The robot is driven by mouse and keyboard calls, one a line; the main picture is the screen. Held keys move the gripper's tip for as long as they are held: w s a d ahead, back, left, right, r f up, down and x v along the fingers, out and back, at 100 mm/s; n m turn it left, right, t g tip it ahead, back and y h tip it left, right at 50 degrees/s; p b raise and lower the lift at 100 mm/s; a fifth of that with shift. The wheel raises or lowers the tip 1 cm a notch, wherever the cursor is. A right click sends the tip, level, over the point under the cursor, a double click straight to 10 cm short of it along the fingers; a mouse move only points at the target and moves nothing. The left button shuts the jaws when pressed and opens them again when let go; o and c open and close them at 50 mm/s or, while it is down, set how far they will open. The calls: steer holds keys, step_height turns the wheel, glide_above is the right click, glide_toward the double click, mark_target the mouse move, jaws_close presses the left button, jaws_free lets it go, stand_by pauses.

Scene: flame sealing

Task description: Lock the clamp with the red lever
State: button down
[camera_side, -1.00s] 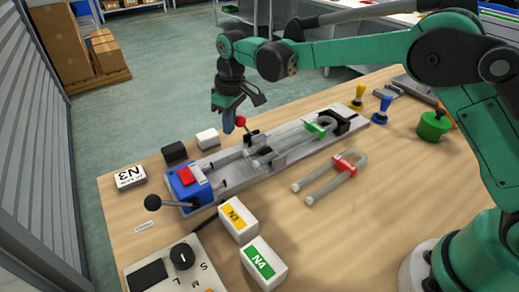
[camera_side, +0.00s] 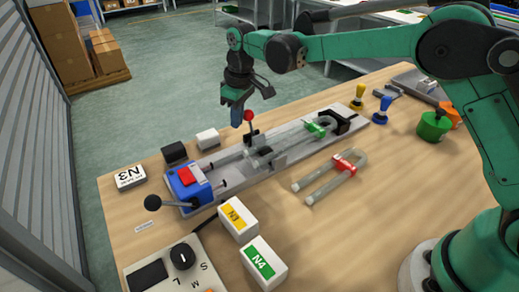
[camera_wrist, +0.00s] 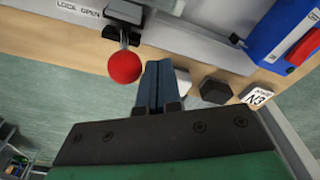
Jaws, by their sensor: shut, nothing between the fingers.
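The red-knobbed lever (camera_side: 249,115) stands steeply upright on its clamp (camera_side: 257,148), on the grey rail fixture (camera_side: 285,157). In the wrist view the red knob (camera_wrist: 124,67) is close beside my fingers, with a "LOCK OPEN" label (camera_wrist: 78,9) on the rail near the lever base. My gripper (camera_side: 237,121) is shut and empty, its blue fingers just left of the knob in the side view. It also shows in the wrist view (camera_wrist: 155,68), fingertips together. I cannot tell whether the fingers touch the knob.
A blue block with a red button (camera_side: 188,183) and a black-knobbed handle (camera_side: 153,203) is at the rail's left end. Bare table lies at front right.

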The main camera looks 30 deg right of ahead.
mark_target(250, 111)
steer(key=shift+d, duration=0.1)
steer(key=shift+d+r, duration=0.15)
steer(key=shift+d, duration=1.4)
steer(key=shift+a, duration=0.65)
steer(key=shift+r, duration=3.9)
steer(key=shift+r, duration=0.1)
